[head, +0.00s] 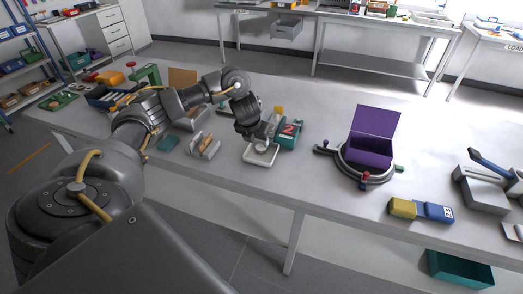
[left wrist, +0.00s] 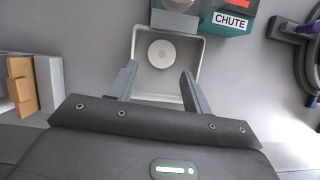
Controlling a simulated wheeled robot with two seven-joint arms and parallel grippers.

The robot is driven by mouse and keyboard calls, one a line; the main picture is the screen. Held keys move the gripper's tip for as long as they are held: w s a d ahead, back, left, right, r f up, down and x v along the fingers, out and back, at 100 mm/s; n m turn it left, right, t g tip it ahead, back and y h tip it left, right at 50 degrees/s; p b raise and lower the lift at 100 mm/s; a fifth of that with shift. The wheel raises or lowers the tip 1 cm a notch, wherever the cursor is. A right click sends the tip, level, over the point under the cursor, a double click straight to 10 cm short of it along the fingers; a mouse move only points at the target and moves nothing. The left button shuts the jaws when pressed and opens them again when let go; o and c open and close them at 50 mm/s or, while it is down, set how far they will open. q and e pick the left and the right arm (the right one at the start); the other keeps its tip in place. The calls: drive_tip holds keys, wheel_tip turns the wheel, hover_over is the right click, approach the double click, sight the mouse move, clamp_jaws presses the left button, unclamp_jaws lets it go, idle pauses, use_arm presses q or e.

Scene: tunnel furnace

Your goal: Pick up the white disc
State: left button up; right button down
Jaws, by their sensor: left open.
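The white disc (left wrist: 162,54) lies flat in a shallow white square tray (left wrist: 201,60) on the table. In the head view the disc (head: 261,147) sits in the tray (head: 249,157), partly covered by my gripper. My left gripper (left wrist: 158,82) is open and above the tray, with one finger on each side of the disc's line. The disc lies a little beyond the fingertips in the left wrist view, with nothing between the fingers. In the head view my left gripper (head: 262,141) points down over the tray. My right gripper is not in view.
A teal box labelled CHUTE (left wrist: 231,20), showing a red 2 in the head view (head: 289,130), stands right behind the tray. Upright blocks (head: 204,146) stand left of it. A purple open box (head: 371,151) in a dark ring stands right. Bare table lies between the chute and ring.

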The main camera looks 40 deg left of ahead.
sight(261, 147)
use_arm(q)
drive_tip(key=shift+w+f, duration=0.1)
drive_tip(key=shift+f, duration=0.2)
drive_tip(key=x, duration=0.4)
drive_tip(key=shift+w+f+p, duration=0.15)
drive_tip(key=shift+w+p, duration=0.1)
drive_tip(key=shift+p, duration=0.1)
drive_tip(key=c, duration=0.7)
drive_tip(key=shift+c, duration=0.3)
